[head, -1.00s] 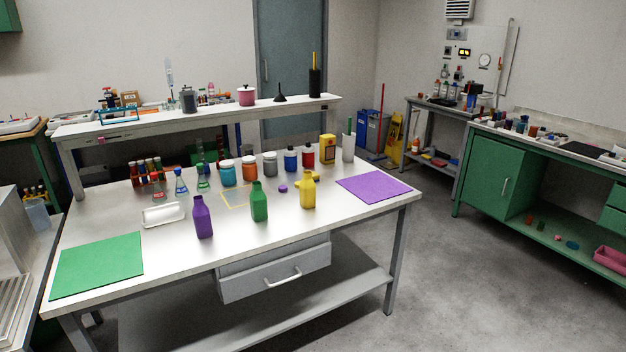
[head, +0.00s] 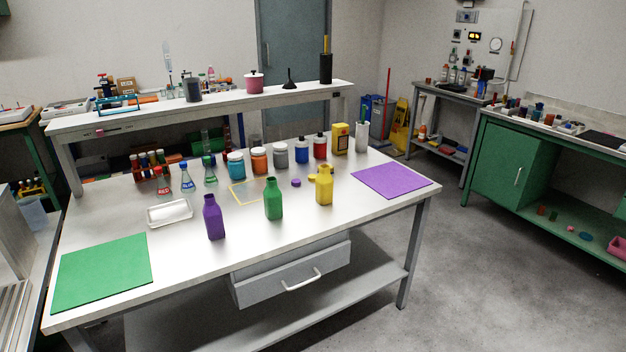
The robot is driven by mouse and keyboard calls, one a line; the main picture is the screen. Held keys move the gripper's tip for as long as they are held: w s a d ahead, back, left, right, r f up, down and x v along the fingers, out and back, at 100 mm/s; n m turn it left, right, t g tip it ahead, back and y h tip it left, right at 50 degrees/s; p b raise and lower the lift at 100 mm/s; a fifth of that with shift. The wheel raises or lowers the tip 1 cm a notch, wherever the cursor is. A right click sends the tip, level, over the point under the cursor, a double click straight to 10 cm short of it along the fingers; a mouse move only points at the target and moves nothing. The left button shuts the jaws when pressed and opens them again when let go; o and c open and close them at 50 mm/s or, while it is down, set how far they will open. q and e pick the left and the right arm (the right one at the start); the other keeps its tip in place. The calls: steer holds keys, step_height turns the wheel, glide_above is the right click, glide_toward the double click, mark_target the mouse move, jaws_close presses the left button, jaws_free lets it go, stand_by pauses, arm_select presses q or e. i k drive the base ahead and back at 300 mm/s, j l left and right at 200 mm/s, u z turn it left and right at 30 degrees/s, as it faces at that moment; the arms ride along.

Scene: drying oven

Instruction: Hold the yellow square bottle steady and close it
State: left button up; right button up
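The yellow square bottle (head: 324,190) stands upright near the front right of the steel table, with no cap visible on its neck. A small yellow cap-like piece (head: 312,178) lies just behind and left of it, partly hidden by the bottle. A green bottle (head: 273,200) and a purple bottle (head: 213,219) stand in a row to its left, also without visible caps. A small purple cap (head: 296,183) lies on the table behind the green bottle. Neither of my grippers is in view.
The steel table (head: 185,260) carries a green mat (head: 102,272) at left, a purple mat (head: 391,181) at right and a white tray (head: 169,213). Flasks and several jars, such as the orange-red jar (head: 259,160), line the back. A raised shelf (head: 220,108) runs behind. Floor at right is clear.

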mark_target(323, 181)
steer(key=i+l+u, duration=0.25)
steer(key=i+l, duration=0.15)
steer(key=i, duration=0.15)
steer(key=i+l+u, duration=0.25)
steer(key=i+l, duration=0.2)
steer(key=i+l+u, duration=0.25)
steer(key=i+l, duration=0.3)
steer(key=i+l+u, duration=0.25)
steer(key=i+l, duration=0.15)
steer(key=l, duration=0.35)
